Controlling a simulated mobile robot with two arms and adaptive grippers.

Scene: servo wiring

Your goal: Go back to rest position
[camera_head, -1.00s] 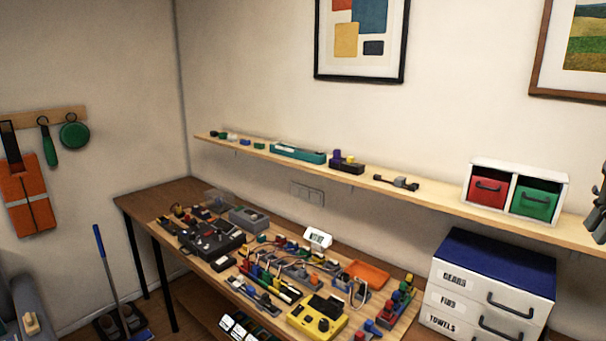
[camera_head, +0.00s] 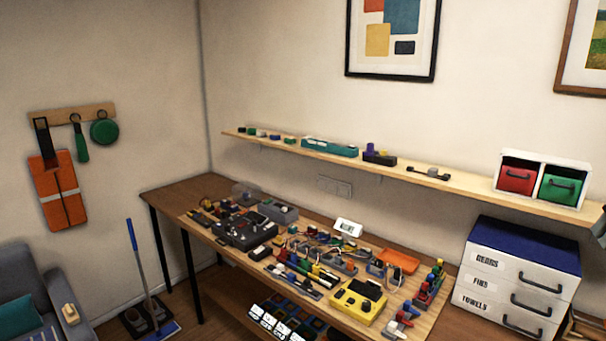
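Neither of my grippers can be clearly seen in the head view. A dark shape (camera_head: 598,228) is cut off at the right edge, and I cannot tell what it is. The wooden workbench (camera_head: 160,196) stands along the wall. On its board lie a black control box (camera_head: 245,233), a yellow device (camera_head: 357,301), an orange tray (camera_head: 399,260), a small white display (camera_head: 348,228) and several small coloured parts and wires. Nothing on the bench is being touched by a gripper in view.
A wall shelf (camera_head: 455,181) above the bench holds small parts and a white box with red (camera_head: 515,180) and green (camera_head: 560,189) drawers. A white drawer cabinet (camera_head: 500,287) stands at the right. A grey armchair (camera_head: 30,270), a blue-handled broom (camera_head: 137,262) and dustpan are at the left.

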